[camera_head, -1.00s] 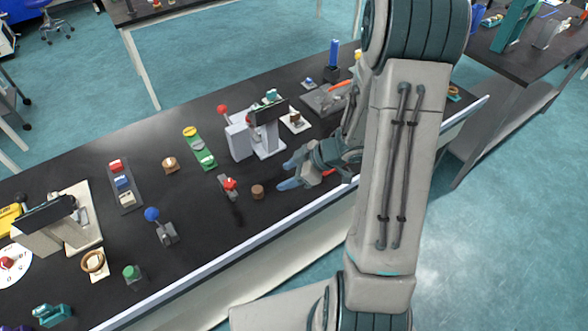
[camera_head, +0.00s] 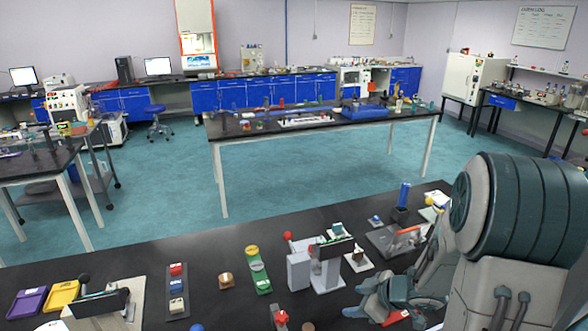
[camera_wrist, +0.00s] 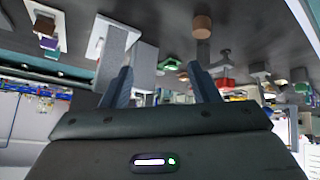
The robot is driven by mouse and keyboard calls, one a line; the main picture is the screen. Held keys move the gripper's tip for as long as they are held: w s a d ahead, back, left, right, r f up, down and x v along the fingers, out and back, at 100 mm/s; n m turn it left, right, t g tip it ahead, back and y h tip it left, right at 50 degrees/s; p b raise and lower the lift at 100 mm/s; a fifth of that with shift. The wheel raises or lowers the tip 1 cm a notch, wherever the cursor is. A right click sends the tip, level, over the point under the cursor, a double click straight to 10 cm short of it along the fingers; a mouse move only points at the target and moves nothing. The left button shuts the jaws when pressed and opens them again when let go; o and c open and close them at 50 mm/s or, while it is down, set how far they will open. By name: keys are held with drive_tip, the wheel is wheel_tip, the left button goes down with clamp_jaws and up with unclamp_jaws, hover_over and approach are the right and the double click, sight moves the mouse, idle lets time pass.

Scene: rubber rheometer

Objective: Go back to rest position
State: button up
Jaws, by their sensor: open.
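My gripper (camera_head: 352,300) is at the lower right of the head view, over the near side of the black bench (camera_head: 225,226). Its fingers point left. In the wrist view, its two fingers (camera_wrist: 162,85) are spread apart with nothing between them. A small brown cylinder (camera_head: 308,327) lies just left of the fingertips, partly cut off by the frame edge. It also shows in the wrist view (camera_wrist: 202,27), apart from the fingers. A grey machine with a red knob (camera_head: 299,270) stands just behind my gripper.
A green strip with round pads (camera_head: 260,279), a dark strip with coloured blocks (camera_head: 177,291) and a blue upright post (camera_head: 404,195) stand on the bench. Purple (camera_head: 28,302) and yellow (camera_head: 62,296) trays lie at left. Another table (camera_head: 320,122) stands beyond open floor.

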drive_tip(key=s+d+r+m+t+h+b, duration=0.1)
drive_tip(key=d+r+m+h, duration=0.25)
drive_tip(key=r, duration=0.25)
drive_tip(key=d+r+m+t+h, duration=0.1)
drive_tip(key=d+r+m+h, duration=0.2)
drive_tip(key=r+h, duration=0.25)
drive_tip(key=s+a+r+m+g+y, duration=0.1)
drive_tip(key=s+a, duration=0.3)
drive_tip(key=s, duration=0.5)
drive_tip(key=s+a+r+m+g+y+b, duration=0.1)
drive_tip(key=s+a+m+g+y, duration=0.1)
drive_tip(key=s, duration=0.6)
drive_tip(key=a+m+g, duration=0.1)
drive_tip(key=a+m, duration=0.1)
drive_tip(key=shift+s+a+r+b, duration=0.3)
drive_tip(key=shift+s+a+r, duration=0.1)
